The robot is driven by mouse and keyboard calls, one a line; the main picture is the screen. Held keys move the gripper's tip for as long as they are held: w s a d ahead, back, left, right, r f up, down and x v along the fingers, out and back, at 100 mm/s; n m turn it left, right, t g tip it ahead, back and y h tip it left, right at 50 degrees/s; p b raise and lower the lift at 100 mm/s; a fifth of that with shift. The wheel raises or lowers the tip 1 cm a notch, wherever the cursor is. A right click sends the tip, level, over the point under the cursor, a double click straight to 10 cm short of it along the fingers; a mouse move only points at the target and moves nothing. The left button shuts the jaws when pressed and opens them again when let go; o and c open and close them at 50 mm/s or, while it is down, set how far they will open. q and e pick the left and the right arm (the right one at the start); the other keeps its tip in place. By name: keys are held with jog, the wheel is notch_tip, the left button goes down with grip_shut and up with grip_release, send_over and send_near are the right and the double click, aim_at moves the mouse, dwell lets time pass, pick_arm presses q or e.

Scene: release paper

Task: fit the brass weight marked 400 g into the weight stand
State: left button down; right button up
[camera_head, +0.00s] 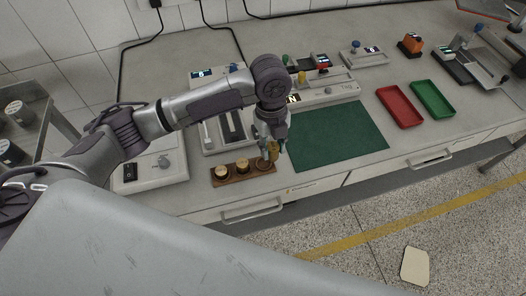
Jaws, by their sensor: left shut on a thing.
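The weight stand, a brown wooden block (246,178), lies near the front edge of the bench. Two brass weights, one on the left (221,172) and one in the middle (242,165), sit in it. My left gripper (271,156) points down over the right end of the stand. It is shut on a brass weight (274,149), partly hidden by the fingers. I cannot tell whether this weight is seated in the stand or just above it. The 400 g marking is too small to read. My right gripper is not in view.
A green mat (335,134) lies right of the stand. A red tray (400,106) and a green tray (433,100) lie farther right. Grey devices stand behind and left of the stand. The bench's front edge is close to the stand.

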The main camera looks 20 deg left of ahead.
pick_arm(q)
jog(key=shift+a+f, duration=0.35)
jog(key=shift+a, duration=0.45)
jog(key=shift+w+a+f, duration=0.15)
jog(key=shift+a+f, duration=0.25)
notch_tip(320, 180, down, 3)
jog(key=shift+f+p, duration=0.15)
jog(key=shift+p, duration=0.55)
jog(key=shift+f, duration=0.35)
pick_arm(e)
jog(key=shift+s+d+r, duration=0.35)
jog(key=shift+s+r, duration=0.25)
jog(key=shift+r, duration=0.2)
pick_arm(q)
jog(key=shift+f, duration=0.1)
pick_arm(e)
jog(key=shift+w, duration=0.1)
pick_arm(q)
jog(key=c, duration=1.1)
grip_release()
jog(key=shift+o, duration=0.2)
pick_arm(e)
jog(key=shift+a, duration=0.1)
